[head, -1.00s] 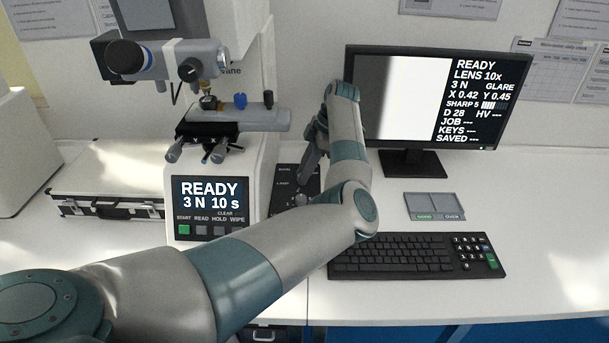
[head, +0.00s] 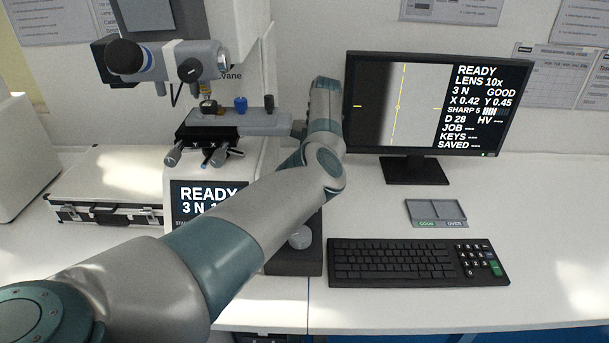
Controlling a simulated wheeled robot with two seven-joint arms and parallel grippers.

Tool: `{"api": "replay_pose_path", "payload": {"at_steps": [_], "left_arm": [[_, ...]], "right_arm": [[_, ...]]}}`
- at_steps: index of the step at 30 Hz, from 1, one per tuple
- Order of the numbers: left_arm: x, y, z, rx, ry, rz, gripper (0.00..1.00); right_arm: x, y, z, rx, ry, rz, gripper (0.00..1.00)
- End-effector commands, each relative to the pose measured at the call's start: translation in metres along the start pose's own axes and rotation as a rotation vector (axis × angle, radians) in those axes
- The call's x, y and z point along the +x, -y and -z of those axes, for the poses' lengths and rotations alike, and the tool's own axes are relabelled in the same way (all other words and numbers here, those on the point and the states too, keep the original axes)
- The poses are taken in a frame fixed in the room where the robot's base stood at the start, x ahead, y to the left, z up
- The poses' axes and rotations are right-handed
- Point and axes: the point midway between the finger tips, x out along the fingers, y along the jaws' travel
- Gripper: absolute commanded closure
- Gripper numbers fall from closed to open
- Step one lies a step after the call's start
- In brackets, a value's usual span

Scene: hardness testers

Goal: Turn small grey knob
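My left arm reaches in from the left across the tester's front, its wrist beside the stage's right end. My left gripper (head: 299,130) is almost wholly hidden behind that wrist; only a dark sliver shows, so its fingers and any contact cannot be made out. A round light grey knob (head: 300,238) shows below the forearm on a dark control box (head: 296,264). Most of that box is covered by my arm, so I cannot tell whether another small grey knob is there. The monitor (head: 440,105) reads READY, LENS 10x, 3 N, GOOD. My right gripper is not in view.
The hardness tester (head: 222,45) stands left of the wrist, its READY display (head: 200,198) partly covered by my arm. A keyboard (head: 400,262) and a small grey tray (head: 436,206) lie at right. A case (head: 108,190) lies at left. The right front table is clear.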

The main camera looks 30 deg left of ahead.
Motion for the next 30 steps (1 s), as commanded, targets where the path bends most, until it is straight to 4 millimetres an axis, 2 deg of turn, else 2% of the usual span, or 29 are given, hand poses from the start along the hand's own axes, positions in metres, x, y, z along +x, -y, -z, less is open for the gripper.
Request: {"api": "replay_pose_path", "payload": {"at_steps": [16, 17, 18, 30], "left_arm": [[-0.0017, -0.0008, -0.0005, -0.033, 0.005, 0.011, 1.0], [-0.0017, -0.0008, -0.0005, -0.033, 0.005, 0.011, 0.72], [-0.0016, -0.0008, -0.0005, -0.032, 0.005, 0.011, 0.63], [-0.0011, -0.0009, 0.0002, -0.032, 0.002, 0.012, 0.61]], "right_arm": [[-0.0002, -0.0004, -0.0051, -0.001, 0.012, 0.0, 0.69], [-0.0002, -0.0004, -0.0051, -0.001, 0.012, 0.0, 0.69], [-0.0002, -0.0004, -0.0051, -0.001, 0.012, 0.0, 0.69], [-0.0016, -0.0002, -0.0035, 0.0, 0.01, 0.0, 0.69]]}}
